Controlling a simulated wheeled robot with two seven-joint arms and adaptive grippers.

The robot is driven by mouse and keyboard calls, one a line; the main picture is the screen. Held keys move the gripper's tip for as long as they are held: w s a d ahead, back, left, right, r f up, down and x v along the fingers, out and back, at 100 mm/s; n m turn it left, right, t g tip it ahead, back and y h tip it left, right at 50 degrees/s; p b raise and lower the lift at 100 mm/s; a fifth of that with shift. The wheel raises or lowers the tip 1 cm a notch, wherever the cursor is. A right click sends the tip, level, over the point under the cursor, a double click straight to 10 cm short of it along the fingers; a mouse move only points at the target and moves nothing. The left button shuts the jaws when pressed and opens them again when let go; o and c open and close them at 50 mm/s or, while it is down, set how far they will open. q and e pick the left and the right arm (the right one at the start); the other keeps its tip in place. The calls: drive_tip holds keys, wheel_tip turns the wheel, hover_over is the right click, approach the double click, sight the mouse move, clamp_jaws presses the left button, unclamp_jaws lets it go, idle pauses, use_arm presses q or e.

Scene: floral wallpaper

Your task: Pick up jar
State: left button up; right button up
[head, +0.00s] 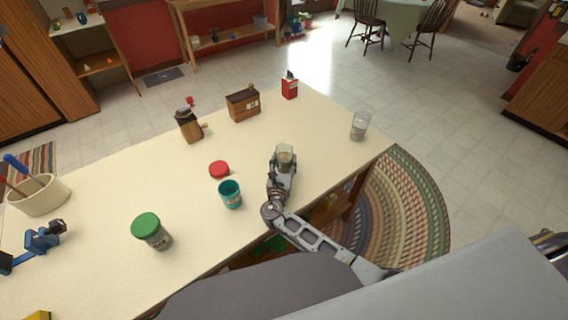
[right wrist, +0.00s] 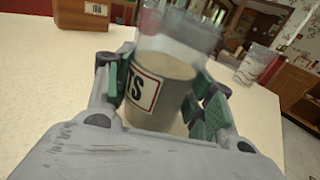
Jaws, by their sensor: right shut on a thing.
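A clear glass jar (right wrist: 165,85) with beige contents and a label whose visible letters read "TS" stands between the fingers of my right gripper (right wrist: 160,100) in the right wrist view. The gripper is shut on it, one finger on each side. In the head view the jar (head: 285,153) shows at the end of my right gripper (head: 284,160), over the counter. I cannot tell whether its base touches the counter. A second clear jar (head: 360,126) stands upright near the counter's right corner, and it also shows in the right wrist view (right wrist: 256,66). My left gripper is not in view.
On the cream counter (head: 105,210) stand a teal cup (head: 230,194), a red lid (head: 219,169), a green-lidded jar (head: 152,232), a grinder (head: 188,125), a wooden box (head: 243,105) and a red tin (head: 290,86). A utensil crock (head: 40,196) is far left.

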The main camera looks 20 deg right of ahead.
sight(283, 157)
drive_tip(key=shift+r, duration=0.5)
wheel_tip(283, 157, up, 4)
drive_tip(key=shift+r+p, duration=0.2)
drive_tip(key=shift+p, duration=0.2)
wheel_tip(283, 157, up, 4)
drive_tip(key=shift+f, duration=0.25)
drive_tip(key=shift+r, duration=0.2)
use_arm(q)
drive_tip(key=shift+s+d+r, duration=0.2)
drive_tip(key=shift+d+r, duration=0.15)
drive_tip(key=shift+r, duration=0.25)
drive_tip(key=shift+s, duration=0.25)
